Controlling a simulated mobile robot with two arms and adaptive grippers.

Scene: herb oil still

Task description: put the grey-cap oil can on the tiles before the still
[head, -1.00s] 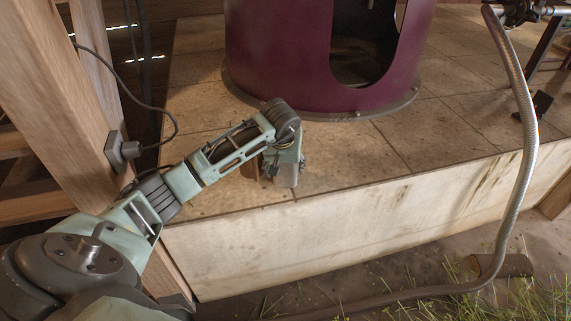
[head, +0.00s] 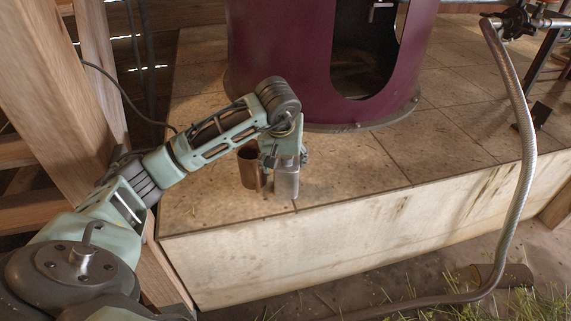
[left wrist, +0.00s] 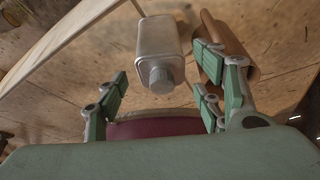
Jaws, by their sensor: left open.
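The oil can (head: 286,184) is a pale silvery box standing upright on the tiles (head: 345,165) near their front edge, in front of the still (head: 275,60). In the left wrist view the can (left wrist: 158,40) shows from above, with its grey cap (left wrist: 162,78) towards me. My left gripper (head: 283,155) is above the can and hides its top in the head view. In the left wrist view its fingers (left wrist: 163,92) are spread on either side, apart from the can. My right gripper is not in view.
A brown copper-like cup (head: 248,168) stands close to the left of the can; in the left wrist view it (left wrist: 235,50) lies behind the right fingers. A wooden post (head: 50,70) is at left. A metal hose (head: 519,130) hangs at right. The tiles right of the can are clear.

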